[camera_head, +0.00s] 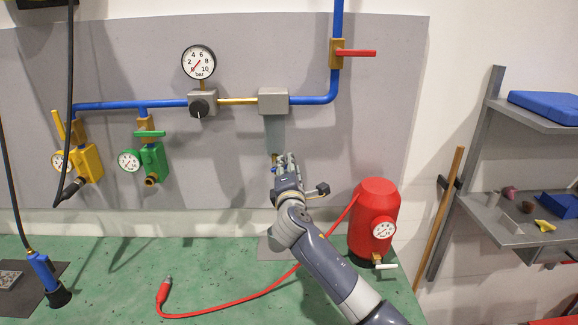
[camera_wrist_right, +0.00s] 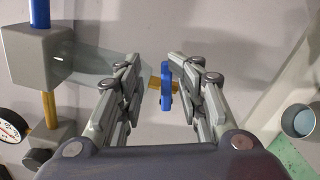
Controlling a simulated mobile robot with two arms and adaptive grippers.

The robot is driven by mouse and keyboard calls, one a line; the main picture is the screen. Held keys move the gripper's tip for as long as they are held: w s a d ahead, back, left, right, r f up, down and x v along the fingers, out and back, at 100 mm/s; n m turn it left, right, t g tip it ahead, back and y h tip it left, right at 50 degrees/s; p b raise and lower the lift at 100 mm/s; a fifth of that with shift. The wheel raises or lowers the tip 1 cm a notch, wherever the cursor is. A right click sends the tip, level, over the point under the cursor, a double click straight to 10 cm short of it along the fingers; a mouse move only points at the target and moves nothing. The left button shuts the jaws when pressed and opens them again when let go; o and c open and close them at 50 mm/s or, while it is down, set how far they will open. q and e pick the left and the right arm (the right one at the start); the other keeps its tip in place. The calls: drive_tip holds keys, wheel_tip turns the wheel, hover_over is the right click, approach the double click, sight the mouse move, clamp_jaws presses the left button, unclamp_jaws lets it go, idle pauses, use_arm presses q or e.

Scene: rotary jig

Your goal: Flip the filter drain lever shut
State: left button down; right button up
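The filter is a grey block (camera_head: 273,101) on the wall pipe with a translucent bowl (camera_head: 275,132) below it. A brass drain (camera_wrist_right: 154,88) with a blue lever (camera_wrist_right: 166,85) sits at the bowl's end. In the right wrist view the lever lies crosswise to the bowl's axis. My right gripper (camera_wrist_right: 150,88) is open, with the lever between its fingers and gaps on both sides. In the head view my right gripper (camera_head: 283,160) covers most of the drain, and only a bit of brass shows. My left gripper is not in view.
A red tank (camera_head: 375,215) with a gauge stands right of my right arm, its hose lying across the green bench (camera_head: 220,285). A round cup (camera_wrist_right: 302,121) shows at the right of the wrist view. The yellow valve (camera_head: 87,163) and green valve (camera_head: 153,160) hang at left.

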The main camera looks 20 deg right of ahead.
drive_tip(key=shift+w+d+f, duration=0.1)
drive_tip(key=shift+w+f, duration=0.2)
drive_tip(key=shift+w, duration=0.5)
drive_tip(key=shift+s+r, duration=0.1)
drive_tip(key=shift+s, duration=0.05)
clamp_jaws()
idle(0.6)
unclamp_jaws()
